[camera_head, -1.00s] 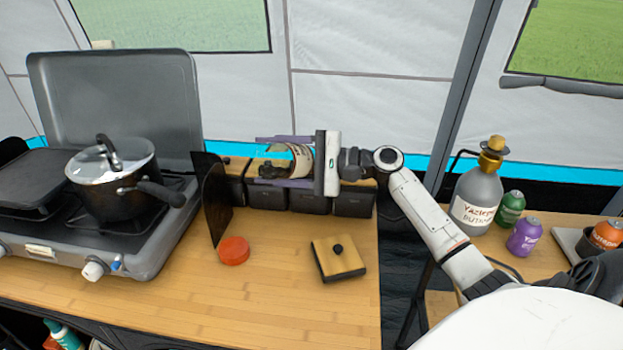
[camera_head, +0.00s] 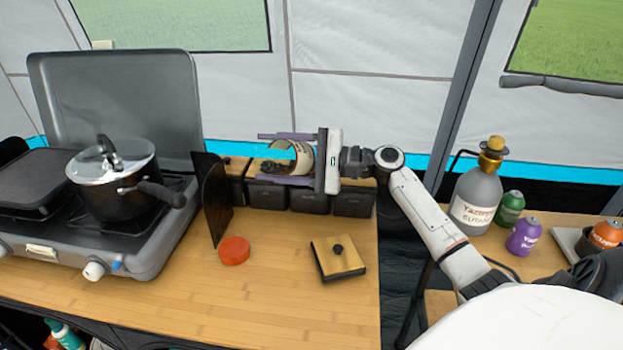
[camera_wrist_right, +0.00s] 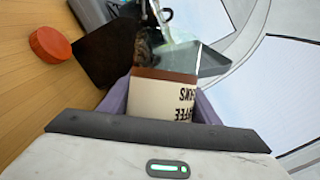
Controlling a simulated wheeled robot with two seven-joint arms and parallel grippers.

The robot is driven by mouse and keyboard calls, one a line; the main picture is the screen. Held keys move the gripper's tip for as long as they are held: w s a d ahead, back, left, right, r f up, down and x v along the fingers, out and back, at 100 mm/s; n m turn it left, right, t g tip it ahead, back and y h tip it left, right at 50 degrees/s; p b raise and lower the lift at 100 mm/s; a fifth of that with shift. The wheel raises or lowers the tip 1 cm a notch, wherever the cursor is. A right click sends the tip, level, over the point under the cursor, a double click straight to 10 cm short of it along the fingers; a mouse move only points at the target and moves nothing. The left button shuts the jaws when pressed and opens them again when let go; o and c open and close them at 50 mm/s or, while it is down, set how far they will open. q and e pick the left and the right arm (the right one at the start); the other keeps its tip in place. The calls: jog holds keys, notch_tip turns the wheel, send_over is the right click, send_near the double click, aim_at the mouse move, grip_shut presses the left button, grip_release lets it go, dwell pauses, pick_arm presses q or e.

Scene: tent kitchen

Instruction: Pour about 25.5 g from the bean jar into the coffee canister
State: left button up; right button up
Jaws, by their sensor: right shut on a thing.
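My right gripper (camera_head: 288,160) is shut on the bean jar (camera_head: 306,157), above the row of dark canisters at the back of the counter. The jar lies tipped on its side, mouth toward the left, with dark beans inside. In the right wrist view the jar (camera_wrist_right: 163,99) shows a cream label with upside-down lettering between the purple fingers. Dark beans (camera_wrist_right: 144,50) show in its clear far part. The coffee canister (camera_head: 267,196) seems to be the one below the jar's mouth; its opening is largely hidden. My left gripper is out of view.
A square wooden lid with a black knob (camera_head: 338,259) and a red round lid (camera_head: 234,250) lie on the counter. A dark upright panel (camera_head: 212,199) stands left of the canisters, beside the stove with a lidded pot (camera_head: 113,184).

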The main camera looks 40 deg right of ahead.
jog(key=shift+w+d+r+m+t+p, duration=0.15)
jog(key=shift+d+r+m+t+p, duration=0.45)
jog(key=shift+d+r+m, duration=0.5)
dwell(2.8)
jog(key=shift+a, duration=0.1)
